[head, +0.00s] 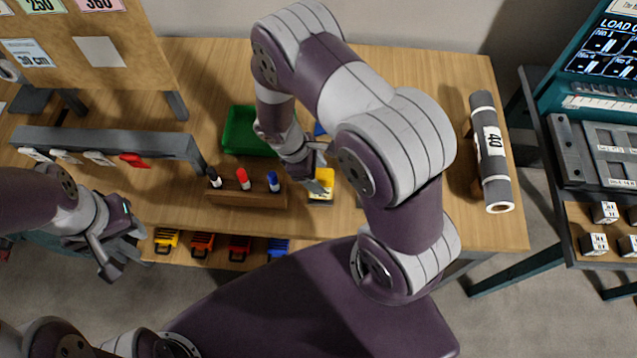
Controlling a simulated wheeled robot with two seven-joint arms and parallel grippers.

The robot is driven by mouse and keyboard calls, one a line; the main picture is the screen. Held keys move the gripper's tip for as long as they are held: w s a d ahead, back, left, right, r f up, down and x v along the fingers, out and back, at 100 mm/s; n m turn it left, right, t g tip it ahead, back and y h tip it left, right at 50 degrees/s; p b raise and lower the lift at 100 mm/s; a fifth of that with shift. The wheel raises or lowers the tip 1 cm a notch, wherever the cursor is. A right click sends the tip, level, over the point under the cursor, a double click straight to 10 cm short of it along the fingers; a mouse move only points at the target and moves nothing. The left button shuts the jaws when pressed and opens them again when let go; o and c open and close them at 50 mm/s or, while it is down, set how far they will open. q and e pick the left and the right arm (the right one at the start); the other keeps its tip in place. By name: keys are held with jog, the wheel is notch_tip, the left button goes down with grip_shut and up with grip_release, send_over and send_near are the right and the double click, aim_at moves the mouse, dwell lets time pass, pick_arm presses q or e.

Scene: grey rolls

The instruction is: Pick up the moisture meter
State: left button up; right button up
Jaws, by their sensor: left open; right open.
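A small yellow device with a dark part (322,197), which looks like the moisture meter, lies on the wooden table just right of the marker holder. My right gripper (318,172) is open right over it and hides part of it. I cannot tell whether the fingers touch it. My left gripper (118,252) is open and empty, in front of the table's front edge at the left.
A wooden holder (240,198) with black, red and blue markers stands left of the device. A green tray (240,130) lies behind. A grey roll marked 40 (490,150) lies at the right. A grey rail (110,140) with tags stands left. Coloured clips (202,243) sit below the edge.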

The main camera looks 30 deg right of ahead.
jog(key=x, duration=0.4)
jog(key=shift+d, duration=0.25)
pick_arm(q)
jog(key=shift+d+r, duration=0.45)
jog(key=shift+r, duration=0.1)
pick_arm(e)
jog(key=shift+a, duration=0.2)
jog(key=c, duration=0.4)
jog(key=shift+r, duration=0.1)
jog(key=c, duration=0.5)
grip_shut()
pick_arm(q)
jog(key=shift+a, duration=0.1)
